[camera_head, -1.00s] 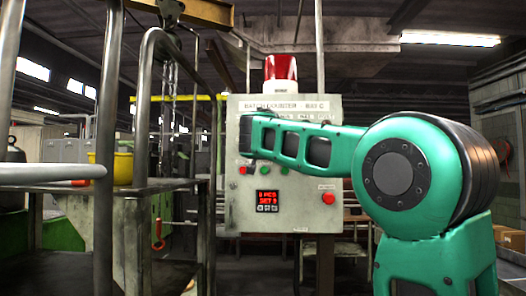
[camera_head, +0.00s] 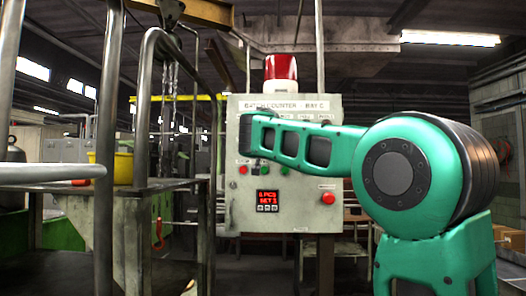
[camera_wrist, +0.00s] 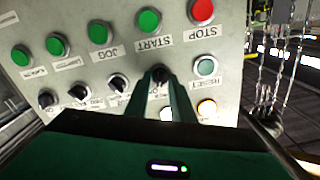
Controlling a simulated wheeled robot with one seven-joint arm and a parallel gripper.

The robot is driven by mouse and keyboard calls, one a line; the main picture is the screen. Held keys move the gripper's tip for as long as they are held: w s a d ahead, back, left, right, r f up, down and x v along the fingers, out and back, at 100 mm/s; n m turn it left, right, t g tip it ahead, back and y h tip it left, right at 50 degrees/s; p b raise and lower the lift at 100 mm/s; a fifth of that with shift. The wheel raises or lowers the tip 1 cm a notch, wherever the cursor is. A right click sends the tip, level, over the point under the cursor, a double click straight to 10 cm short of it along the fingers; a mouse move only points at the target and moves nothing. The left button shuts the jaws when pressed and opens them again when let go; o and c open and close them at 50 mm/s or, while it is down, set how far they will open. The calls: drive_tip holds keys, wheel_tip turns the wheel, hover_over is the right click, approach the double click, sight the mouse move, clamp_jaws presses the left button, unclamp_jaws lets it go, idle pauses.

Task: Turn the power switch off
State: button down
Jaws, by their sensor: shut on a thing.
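In the wrist view, the control panel (camera_wrist: 118,72) appears upside down, with a row of black rotary switches. My gripper (camera_wrist: 160,78) is shut on one black switch knob (camera_wrist: 159,71), close to the START label. The fingers cover much of the knob, so its pointer direction and own label cannot be read. In the head view, the grey control box (camera_head: 240,215) stands upright ahead; my arm crosses in front of its switch row, and the gripped knob is hidden there.
Nearby are a red STOP button (camera_wrist: 202,10), several green buttons (camera_wrist: 149,21) and a white-lit round button (camera_wrist: 206,66). Lower on the box are a red display (camera_head: 268,200) and a red button (camera_head: 328,198). A metal railing (camera_head: 146,95) stands to the left.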

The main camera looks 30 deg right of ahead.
drive_tip(key=shift+w+a+n, duration=0.1)
drive_tip(key=shift+n, duration=2.35)
drive_tip(key=shift+w+a+n, duration=0.1)
drive_tip(key=shift+n, duration=2.35)
drive_tip(key=c, duration=1.6)
unclamp_jaws()
drive_tip(key=shift+o, duration=0.2)
drive_tip(key=shift+s, duration=0.1)
drive_tip(key=v, duration=1)
drive_tip(key=shift+s+a, duration=0.2)
drive_tip(key=shift+a, duration=0.05)
